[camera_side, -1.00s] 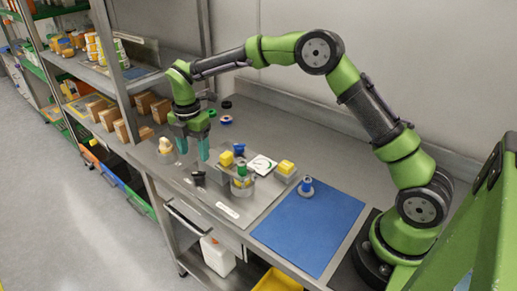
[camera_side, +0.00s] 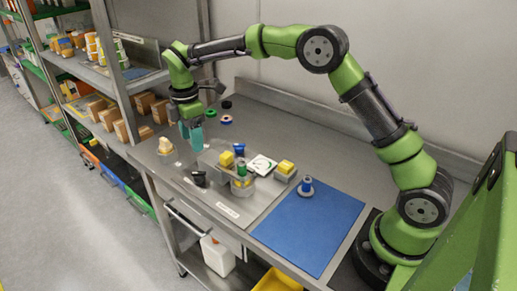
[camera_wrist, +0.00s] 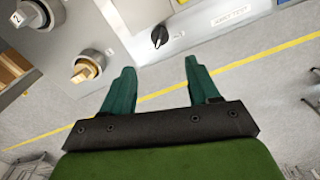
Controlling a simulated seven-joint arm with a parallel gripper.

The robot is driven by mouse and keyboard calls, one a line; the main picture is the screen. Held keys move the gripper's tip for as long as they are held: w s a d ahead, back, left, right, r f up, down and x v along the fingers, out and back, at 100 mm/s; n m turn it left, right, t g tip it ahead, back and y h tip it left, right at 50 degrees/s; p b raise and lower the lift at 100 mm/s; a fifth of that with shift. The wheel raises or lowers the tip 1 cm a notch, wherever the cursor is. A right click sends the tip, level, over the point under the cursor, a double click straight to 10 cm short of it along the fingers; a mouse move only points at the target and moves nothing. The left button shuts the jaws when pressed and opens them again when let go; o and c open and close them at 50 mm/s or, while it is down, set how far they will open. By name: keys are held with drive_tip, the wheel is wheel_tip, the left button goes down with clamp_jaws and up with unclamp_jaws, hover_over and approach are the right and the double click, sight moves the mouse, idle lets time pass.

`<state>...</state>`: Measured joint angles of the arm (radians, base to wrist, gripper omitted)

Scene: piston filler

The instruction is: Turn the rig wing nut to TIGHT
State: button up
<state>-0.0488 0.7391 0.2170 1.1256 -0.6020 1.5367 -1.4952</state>
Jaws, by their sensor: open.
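My gripper (camera_side: 191,142) is open and empty above the left end of the steel bench. In the wrist view its two teal fingers (camera_wrist: 160,66) stand apart with nothing between them. A cream-yellow winged knob (camera_side: 165,145) on a round base stands at the bench's left end, left of my fingers; it also shows in the wrist view (camera_wrist: 84,70). A black knob (camera_side: 198,178) sits at the front of the rig plate; it also shows in the wrist view (camera_wrist: 160,36). I cannot tell for sure which is the wing nut. No TIGHT mark is readable.
A green-topped cylinder (camera_side: 241,171), a white dial card (camera_side: 262,165) and a yellow-topped block (camera_side: 286,168) stand on the rig right of my gripper. A blue spool (camera_side: 306,186) stands on the blue mat (camera_side: 310,230).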

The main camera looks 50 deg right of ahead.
sight(198, 175)
wheel_tip(198, 175, down, 12)
drive_tip(key=shift+f, duration=0.15)
drive_tip(key=shift+f+n, duration=0.3)
drive_tip(key=shift+n, duration=0.1)
drive_tip(key=shift+r+n, duration=0.1)
drive_tip(key=shift+n, duration=0.7)
wheel_tip(198, 175, up, 16)
drive_tip(key=s+d+r+m+t, duration=0.2)
drive_tip(key=s+r+m, duration=0.1)
drive_tip(key=s+m, duration=0.6)
drive_tip(key=s+d+r+m+t+y, duration=0.1)
drive_tip(key=s+d+r+m+t, duration=0.1)
drive_tip(key=s+m, duration=0.7)
drive_tip(key=shift+s+r+y, duration=0.3)
drive_tip(key=shift+s+r, duration=0.15)
drive_tip(key=shift+s, duration=0.75)
